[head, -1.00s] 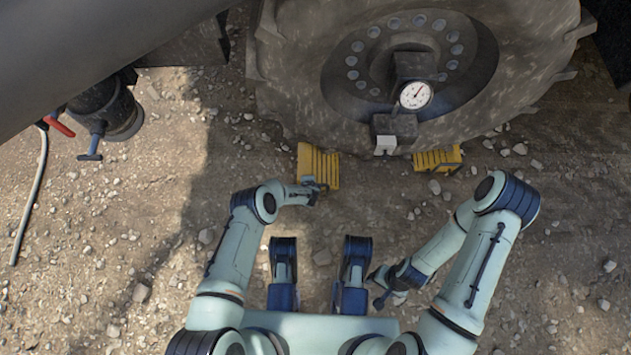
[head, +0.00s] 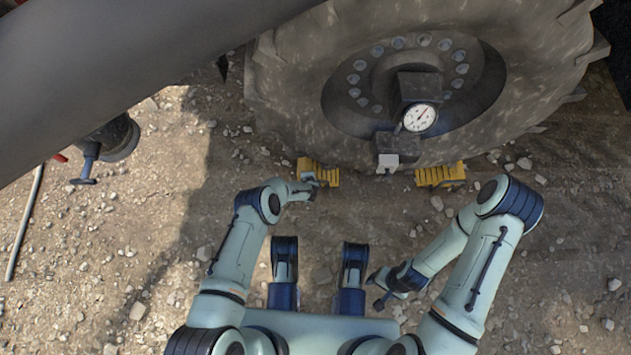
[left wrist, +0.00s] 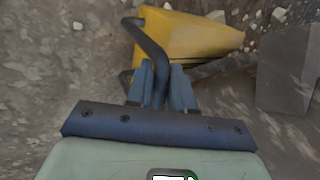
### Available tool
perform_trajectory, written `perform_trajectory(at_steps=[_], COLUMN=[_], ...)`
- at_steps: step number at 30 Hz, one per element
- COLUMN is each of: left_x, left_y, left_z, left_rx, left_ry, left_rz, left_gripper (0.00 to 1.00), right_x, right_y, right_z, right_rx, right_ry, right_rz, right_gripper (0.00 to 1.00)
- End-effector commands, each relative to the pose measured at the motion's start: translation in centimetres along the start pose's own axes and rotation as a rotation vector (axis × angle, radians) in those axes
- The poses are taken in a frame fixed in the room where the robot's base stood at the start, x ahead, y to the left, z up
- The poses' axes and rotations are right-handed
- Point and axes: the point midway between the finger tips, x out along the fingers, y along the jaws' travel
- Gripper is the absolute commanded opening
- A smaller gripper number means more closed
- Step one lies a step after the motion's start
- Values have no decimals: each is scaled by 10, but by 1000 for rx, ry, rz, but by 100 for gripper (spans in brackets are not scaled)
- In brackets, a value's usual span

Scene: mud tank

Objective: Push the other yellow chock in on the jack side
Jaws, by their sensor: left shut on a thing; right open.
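The yellow chock on the jack side (head: 326,178) lies on the ground at the left foot of the big tyre (head: 300,110), its far end hidden by the tyre. My left gripper (head: 308,188) is at its near end. In the left wrist view, my left gripper (left wrist: 161,85) is shut on the dark bar handle (left wrist: 152,45) of the yellow chock (left wrist: 190,38). The other yellow chock (head: 440,175) lies against the tyre on the right. My right gripper (head: 376,292) is open and empty, low over the ground. Whether the held chock touches the tyre, I cannot tell.
The dark jack (head: 122,138) with a blue lever (head: 86,166) stands at the left. A dial gauge (head: 420,118) is fixed before the wheel hub. A large dark pipe-like body crosses the upper left. The ground is stony, with free room on both sides of me.

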Motion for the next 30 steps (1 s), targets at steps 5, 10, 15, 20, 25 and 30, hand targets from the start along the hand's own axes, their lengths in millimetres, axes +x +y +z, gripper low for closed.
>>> perform_trajectory(at_steps=[5, 10, 15, 20, 25, 30], left_x=[0, 0, 0, -1, -1, -1], left_y=[0, 0, 1, 1, 1, 1], left_z=[0, -4, -12, -20, -22, -22], left_rx=[-1, 0, 1, 2, 1, 1], left_ry=[0, 1, 2, 3, 3, 3], left_rz=[-1, 0, 1, 0, 1, 1], left_gripper=[0, 0, 0, 0, 0, 31], right_x=[0, 0, 0, 0, 0, 0], right_y=[0, 0, 0, 0, 0, 0], right_z=[0, 0, 0, 0, 0, 0], right_rx=[0, 0, 0, 0, 0, 0], right_ry=[0, 0, 0, 0, 0, 0], right_rz=[0, 0, 0, 0, 0, 0], right_gripper=[68, 68, 68, 68, 68, 68])
